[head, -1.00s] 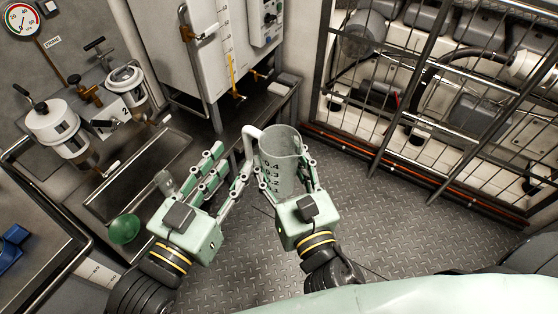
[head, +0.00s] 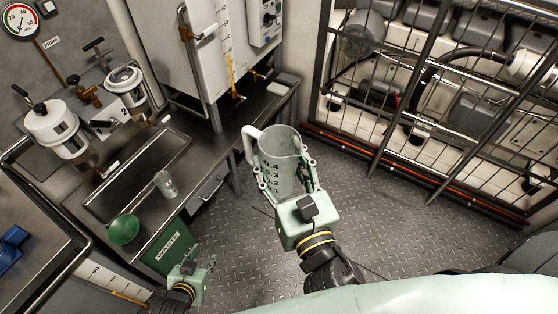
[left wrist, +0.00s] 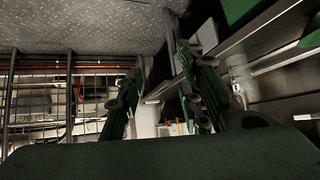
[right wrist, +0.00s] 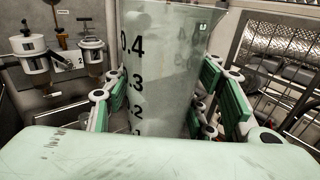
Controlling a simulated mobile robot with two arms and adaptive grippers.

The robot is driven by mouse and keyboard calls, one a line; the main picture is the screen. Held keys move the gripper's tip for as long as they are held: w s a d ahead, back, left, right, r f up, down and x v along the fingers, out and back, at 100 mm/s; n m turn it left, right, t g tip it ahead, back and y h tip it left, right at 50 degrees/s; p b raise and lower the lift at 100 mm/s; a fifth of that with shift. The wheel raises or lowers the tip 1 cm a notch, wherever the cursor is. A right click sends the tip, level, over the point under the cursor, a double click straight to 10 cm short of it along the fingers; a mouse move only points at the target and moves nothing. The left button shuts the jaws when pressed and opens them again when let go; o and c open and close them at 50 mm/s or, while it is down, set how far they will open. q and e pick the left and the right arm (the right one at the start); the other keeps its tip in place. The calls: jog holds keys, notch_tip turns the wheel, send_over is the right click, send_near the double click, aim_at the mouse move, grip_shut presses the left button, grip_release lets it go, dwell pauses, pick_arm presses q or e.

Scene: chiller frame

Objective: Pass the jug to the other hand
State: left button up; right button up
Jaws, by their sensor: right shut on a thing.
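The jug (head: 281,150) is a clear grey-green measuring jug with dark numerals and a pale handle on its left side. My right gripper (head: 287,184) is shut around the jug's body and holds it roughly upright above the floor. In the right wrist view the jug (right wrist: 165,75) stands between the green finger pads. My left gripper (head: 200,270) is low at the left, well apart from the jug. In the left wrist view its fingers (left wrist: 160,95) are spread with nothing between them. The jug's handle is free.
A steel bench (head: 130,190) on the left bears a small clear beaker (head: 166,184) and a green round object (head: 124,229). A green WASTE bin (head: 168,247) is beside my left gripper. A barred rack (head: 440,90) stands at the right. The floor (head: 390,230) is clear.

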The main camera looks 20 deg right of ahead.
pick_arm(q)
jog(key=s+a+f+n+g+y, duration=0.1)
jog(key=s+a+f+g, duration=0.15)
jog(key=s+f, duration=0.4)
jog(key=s+a+f+g+y, duration=0.1)
jog(key=s+a+f, duration=0.3)
jog(key=s+f, duration=0.25)
jog(key=s+a+f+g, duration=0.1)
jog(key=s+f, duration=0.2)
jog(key=s, duration=0.3)
jog(key=s+a+f+g, duration=0.1)
jog(key=s+f, duration=0.2)
jog(key=s, duration=0.3)
jog(key=s+a+f+n+g+y, duration=0.1)
jog(key=s+f+g, duration=0.1)
jog(key=s, duration=0.5)
jog(key=shift+f, duration=0.75)
